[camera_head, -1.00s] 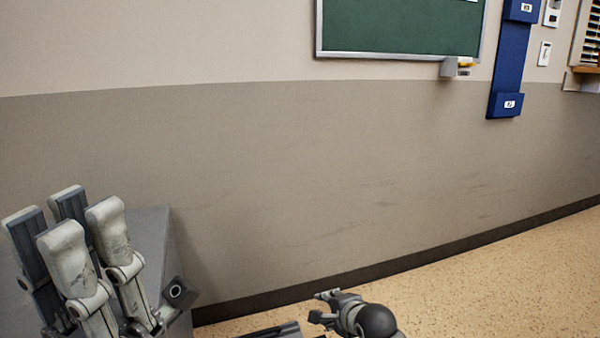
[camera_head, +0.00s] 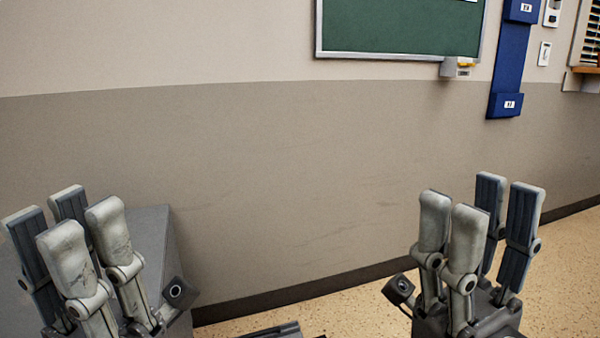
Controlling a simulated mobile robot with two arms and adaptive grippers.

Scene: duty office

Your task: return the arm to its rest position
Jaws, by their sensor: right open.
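My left gripper (camera_head: 64,222) is at the lower left, its grey and dark fingers pointing up and standing apart, with nothing between them. My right gripper (camera_head: 479,210) is at the lower right, fingers also pointing up, open and empty. The two grippers stand at about the same height with a wide gap between them. The rest of both arms is mostly below the picture or hidden behind the grippers.
A two-tone wall (camera_head: 300,170) with a dark baseboard (camera_head: 300,291) is ahead. A green board (camera_head: 400,25) and a blue wall holder (camera_head: 508,70) hang on it. A grey box-like surface (camera_head: 150,235) stands behind the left gripper. The speckled floor (camera_head: 560,270) at right looks clear.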

